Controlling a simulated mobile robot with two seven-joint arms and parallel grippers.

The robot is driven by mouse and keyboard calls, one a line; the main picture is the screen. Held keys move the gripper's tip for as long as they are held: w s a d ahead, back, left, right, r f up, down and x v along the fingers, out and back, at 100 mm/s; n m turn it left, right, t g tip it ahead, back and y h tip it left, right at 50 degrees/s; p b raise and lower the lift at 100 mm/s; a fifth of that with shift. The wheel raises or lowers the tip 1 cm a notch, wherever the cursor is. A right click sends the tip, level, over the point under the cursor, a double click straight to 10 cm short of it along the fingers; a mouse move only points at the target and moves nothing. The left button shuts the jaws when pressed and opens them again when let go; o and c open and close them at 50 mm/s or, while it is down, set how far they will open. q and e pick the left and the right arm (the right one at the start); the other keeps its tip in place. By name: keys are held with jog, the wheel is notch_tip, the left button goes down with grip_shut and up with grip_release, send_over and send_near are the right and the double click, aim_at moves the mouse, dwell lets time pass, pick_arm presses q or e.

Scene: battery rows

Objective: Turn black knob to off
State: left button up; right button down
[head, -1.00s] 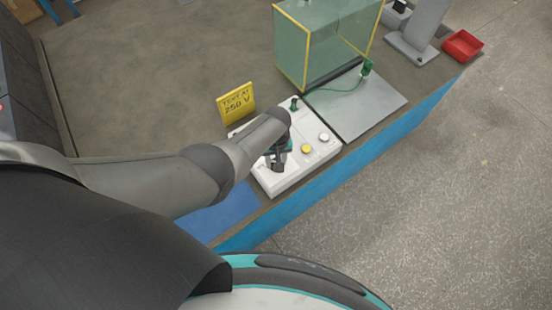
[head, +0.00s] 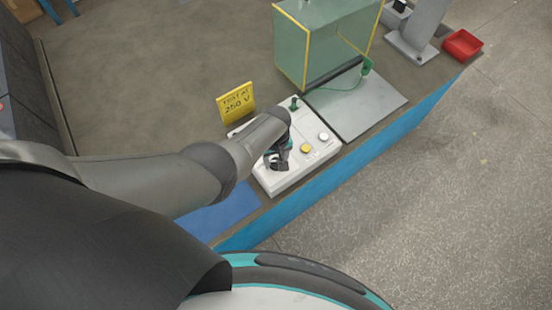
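A white control box (head: 315,160) sits on the bench near its front edge. A yellow button (head: 306,148) and a pale grey button (head: 324,136) show on its top. My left gripper (head: 277,165) points down onto the left part of the box top, with my forearm above it. I cannot make out the black knob apart from the dark gripper fingers. It may be hidden under or between them, and whether the fingers are closed on it does not show. My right gripper is not in view.
A yellow sign (head: 236,102) reading "250 V" stands behind the box. A green-tinted clear enclosure (head: 320,50) with yellow edges stands further back, with a green cable (head: 345,89). A grey plate (head: 365,110) lies right of the box. A red tray (head: 462,45) is far right.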

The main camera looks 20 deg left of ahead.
aim_at(276, 161)
pick_arm(q)
jog(key=shift+o, duration=0.9)
jog(key=shift+r, duration=0.1)
jog(key=shift+r+p, duration=0.3)
jog(key=shift+p, duration=0.05)
notch_tip(276, 161, up, 14)
jog(key=p, duration=0.6)
jog(key=shift+r, duration=0.2)
